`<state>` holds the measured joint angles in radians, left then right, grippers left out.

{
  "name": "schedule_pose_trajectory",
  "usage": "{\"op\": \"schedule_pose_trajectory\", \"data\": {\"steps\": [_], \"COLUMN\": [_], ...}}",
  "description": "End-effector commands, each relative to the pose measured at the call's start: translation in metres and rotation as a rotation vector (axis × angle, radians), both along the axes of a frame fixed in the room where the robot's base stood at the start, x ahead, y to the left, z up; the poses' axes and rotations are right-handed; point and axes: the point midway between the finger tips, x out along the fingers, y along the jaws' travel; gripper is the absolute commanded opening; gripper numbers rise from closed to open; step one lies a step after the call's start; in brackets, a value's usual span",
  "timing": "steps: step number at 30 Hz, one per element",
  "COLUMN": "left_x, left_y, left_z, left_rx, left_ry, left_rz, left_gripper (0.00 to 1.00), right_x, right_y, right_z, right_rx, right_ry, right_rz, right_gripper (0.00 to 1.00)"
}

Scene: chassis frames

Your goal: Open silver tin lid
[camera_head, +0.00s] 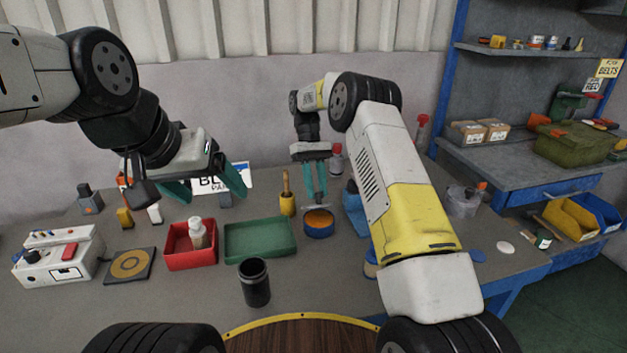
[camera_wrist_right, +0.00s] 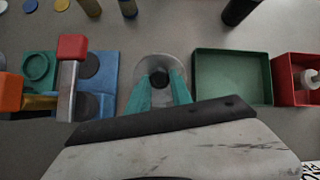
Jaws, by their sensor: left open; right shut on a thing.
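My right gripper (camera_head: 315,198) has its green fingers closed on the dark knob (camera_wrist_right: 159,77) of a round silver lid (camera_wrist_right: 152,64). In the head view the lid shows as a thin pale edge (camera_head: 312,207) under the fingertips. It is held just above a round blue tin (camera_head: 319,231) with an orange-brown inside, whose open top shows. In the wrist view the lid hides the tin. My left gripper (camera_head: 207,188) is open and empty, raised over the back left of the bench.
A green tray (camera_head: 259,252) lies left of the tin. A red tray (camera_head: 191,262) with a white bottle (camera_head: 197,233) is further left. A dark cup (camera_head: 255,283) stands in front, and a yellow-handled tool (camera_head: 286,195) behind. Blue items (camera_head: 354,207) lie close right of the tin.

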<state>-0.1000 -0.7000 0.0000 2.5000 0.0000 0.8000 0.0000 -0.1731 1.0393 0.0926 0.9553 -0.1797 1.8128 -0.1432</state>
Motion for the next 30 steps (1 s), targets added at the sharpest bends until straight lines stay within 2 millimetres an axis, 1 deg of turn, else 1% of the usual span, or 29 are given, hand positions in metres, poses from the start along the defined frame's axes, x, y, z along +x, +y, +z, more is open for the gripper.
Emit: {"op": "schedule_pose_trajectory", "data": {"steps": [3,4,6,7,16,19,23,26,27,30], "left_x": [0.000,0.000,0.000,0.000,0.000,0.000,0.000,0.000,0.000,0.000], "left_y": [0.000,0.000,0.000,0.000,0.000,0.000,0.000,0.000,0.000,0.000], "left_z": [0.000,0.000,0.000,0.000,0.000,0.000,0.000,0.000,0.000,0.000], "left_rx": [0.000,0.000,0.000,0.000,0.000,0.000,0.000,0.000,0.000,0.000], "left_ry": [0.000,0.000,0.000,0.000,0.000,0.000,0.000,0.000,0.000,0.000], "left_rz": [0.000,0.000,0.000,0.000,0.000,0.000,0.000,0.000,0.000,0.000], "left_gripper": [0.80,0.80,0.80,0.80,0.80,0.80,0.80,0.80,0.80,0.80], "right_x": [0.000,0.000,0.000,0.000,0.000,0.001,0.001,0.001,-0.006,-0.018], "right_y": [0.000,0.000,0.000,0.000,0.000,0.000,0.000,0.000,0.000,0.001], "right_z": [0.000,0.000,0.000,0.000,0.000,0.005,0.021,0.039,0.038,0.039], "right_rx": [0.001,0.001,0.001,0.001,0.001,0.000,0.001,0.001,0.001,0.000], "right_ry": [-0.003,-0.003,-0.002,-0.002,-0.002,-0.003,-0.005,-0.006,-0.001,0.000], "right_rz": [0.000,0.000,0.000,0.000,0.000,0.000,0.000,-0.001,0.001,0.001], "right_gripper": [0.00,0.30,0.44,0.48,0.48,0.48,0.48,0.48,0.48,0.48]}}
